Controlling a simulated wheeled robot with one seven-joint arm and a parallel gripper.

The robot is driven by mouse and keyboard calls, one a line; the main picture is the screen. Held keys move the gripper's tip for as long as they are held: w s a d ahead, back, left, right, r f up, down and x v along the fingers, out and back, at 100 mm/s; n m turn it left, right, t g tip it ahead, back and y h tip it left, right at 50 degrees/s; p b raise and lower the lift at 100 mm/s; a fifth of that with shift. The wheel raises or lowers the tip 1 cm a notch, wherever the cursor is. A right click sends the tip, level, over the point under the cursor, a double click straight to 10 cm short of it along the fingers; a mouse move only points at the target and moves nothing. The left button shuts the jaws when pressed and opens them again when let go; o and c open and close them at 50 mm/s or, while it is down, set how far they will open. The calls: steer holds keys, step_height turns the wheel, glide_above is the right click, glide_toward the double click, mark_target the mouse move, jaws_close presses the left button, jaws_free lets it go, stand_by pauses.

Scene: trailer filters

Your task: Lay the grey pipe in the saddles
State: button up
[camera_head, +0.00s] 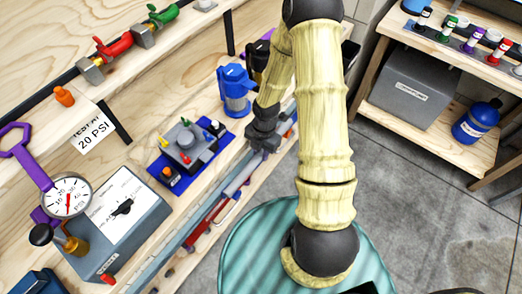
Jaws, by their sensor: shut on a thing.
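A long grey pipe (232,187) runs diagonally along the front edge of the wooden bench, from the lower left up to my gripper. My gripper (263,147) is shut on the grey pipe near its upper part, and the jaws hide that section. The pipe lies over or close above the bench's front edge; I cannot tell whether it touches anything below. Small red and orange pieces show along the edge, and I cannot make out the saddles clearly.
A red bar (208,222) lies beside the pipe. A blue filter housing (235,92) and a blue tray of fittings (188,146) stand close behind. A gauge tester (120,225) is at lower left. A shelf (440,128) stands at right, with grey floor (410,185) between.

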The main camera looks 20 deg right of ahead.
steer(key=shift+f+b, duration=0.7)
steer(key=shift+f, duration=0.45)
steer(key=o, duration=1.1)
step_height(320, 180, up, 17)
steer(key=w+d+p, duration=0.1)
steer(key=p, duration=0.2)
steer(key=shift+w+d, duration=0.15)
steer(key=shift+d, duration=0.2)
steer(key=shift+r, duration=0.1)
